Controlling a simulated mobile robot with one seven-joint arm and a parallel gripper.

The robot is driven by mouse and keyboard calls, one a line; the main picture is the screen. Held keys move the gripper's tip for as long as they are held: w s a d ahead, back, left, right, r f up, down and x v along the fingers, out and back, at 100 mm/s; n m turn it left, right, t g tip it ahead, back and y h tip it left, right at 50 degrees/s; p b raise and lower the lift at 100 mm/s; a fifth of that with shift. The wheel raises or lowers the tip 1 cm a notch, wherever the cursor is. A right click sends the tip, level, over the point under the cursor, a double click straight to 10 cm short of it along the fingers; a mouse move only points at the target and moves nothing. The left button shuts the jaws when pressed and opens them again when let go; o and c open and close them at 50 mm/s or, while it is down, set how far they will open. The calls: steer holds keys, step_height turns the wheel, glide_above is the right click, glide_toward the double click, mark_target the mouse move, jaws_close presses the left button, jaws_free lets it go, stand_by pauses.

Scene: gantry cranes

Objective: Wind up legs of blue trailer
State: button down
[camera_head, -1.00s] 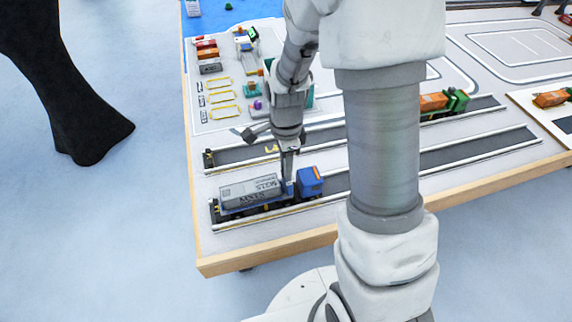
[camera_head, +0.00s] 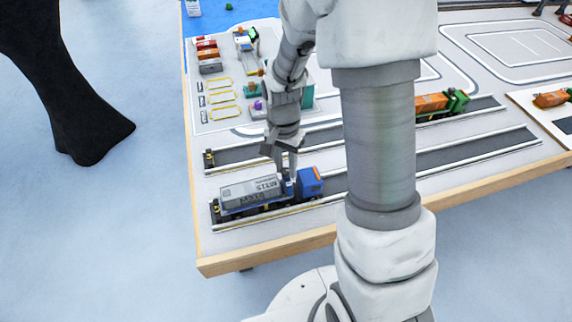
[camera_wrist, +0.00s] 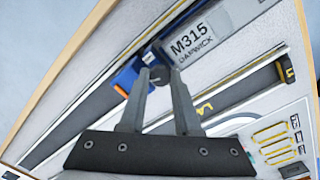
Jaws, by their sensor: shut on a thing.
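A blue trailer (camera_head: 229,214) carries a grey container (camera_head: 252,190) and stands in the near lane, behind a blue truck cab (camera_head: 309,183) with an orange mark. In the wrist view, the container (camera_wrist: 205,38) reads "M315", and the blue cab (camera_wrist: 124,78) shows left of my fingers. My gripper (camera_head: 288,180) points down at the trailer's front end, near the cab. In the wrist view, my gripper (camera_wrist: 159,72) is shut on a small dark part, apparently a crank, at the trailer's side; the fingers partly hide it. The legs are not clearly visible.
An orange-and-green truck (camera_head: 442,103) stands in a farther lane to the right. Small containers (camera_head: 208,55) and yellow outlined bays (camera_head: 222,97) lie at the back left. The wooden table edge (camera_head: 268,249) runs close in front of the trailer.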

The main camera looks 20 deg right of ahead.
steer(key=n, duration=0.5)
steer(key=shift+n, duration=0.3)
steer(key=n+p, duration=0.1)
steer(key=n, duration=0.4)
steer(key=shift+n+h, duration=0.3)
steer(key=shift+h, duration=0.1)
steer(key=n+p, duration=0.1)
steer(key=n, duration=0.4)
steer(key=shift+a, duration=0.1)
steer(key=n+p, duration=0.2)
steer(key=n, duration=0.4)
steer(key=c, duration=0.6)
jaws_free()
